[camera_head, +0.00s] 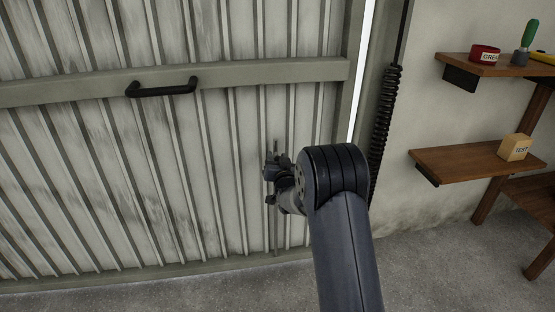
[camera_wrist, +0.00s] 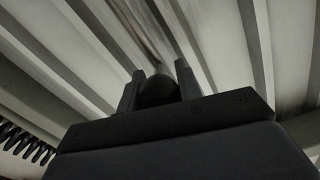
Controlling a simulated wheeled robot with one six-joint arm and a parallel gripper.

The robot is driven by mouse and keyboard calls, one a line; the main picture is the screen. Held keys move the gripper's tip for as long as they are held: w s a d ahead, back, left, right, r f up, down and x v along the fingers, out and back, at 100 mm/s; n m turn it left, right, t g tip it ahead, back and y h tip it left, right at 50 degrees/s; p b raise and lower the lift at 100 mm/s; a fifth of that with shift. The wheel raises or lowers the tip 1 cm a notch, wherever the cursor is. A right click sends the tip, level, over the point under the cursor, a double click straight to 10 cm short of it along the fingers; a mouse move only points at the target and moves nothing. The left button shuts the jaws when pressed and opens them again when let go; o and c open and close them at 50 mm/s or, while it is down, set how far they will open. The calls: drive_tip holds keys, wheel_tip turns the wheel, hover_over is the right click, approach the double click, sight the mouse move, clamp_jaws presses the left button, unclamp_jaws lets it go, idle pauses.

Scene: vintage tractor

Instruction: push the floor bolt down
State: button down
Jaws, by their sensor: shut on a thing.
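The floor bolt (camera_head: 276,228) is a thin upright rod on the lower right part of the ribbed metal door (camera_head: 150,190). My gripper (camera_head: 271,172) is at the upper part of the bolt, close to the door. In the wrist view, my gripper's two fingers (camera_wrist: 158,88) are shut on a dark rounded knob (camera_wrist: 157,91) between them. A blurred rod (camera_wrist: 142,30) runs up the door behind the knob. My gripper hides much of the knob in the head view. The bolt's lower end is near the door's bottom edge, and I cannot tell whether it enters the floor.
A black handle (camera_head: 161,89) is on the door's cross rail. A coiled black spring (camera_head: 383,125) hangs at the right door post. Wooden shelves (camera_head: 470,160) with a box (camera_head: 514,148) and a red tin (camera_head: 484,54) stand at right. The concrete floor (camera_head: 430,270) is clear.

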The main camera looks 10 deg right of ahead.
drive_tip(key=shift+f+b, duration=1.55)
drive_tip(key=shift+f, duration=0.25)
drive_tip(key=c, duration=1)
unclamp_jaws()
drive_tip(key=s+p, duration=0.2)
drive_tip(key=s, duration=0.8)
drive_tip(key=shift+s, duration=0.4)
drive_tip(key=w+r, duration=0.1)
drive_tip(key=w, duration=1)
drive_tip(key=shift+r+b, duration=0.15)
drive_tip(key=shift+b, duration=0.25)
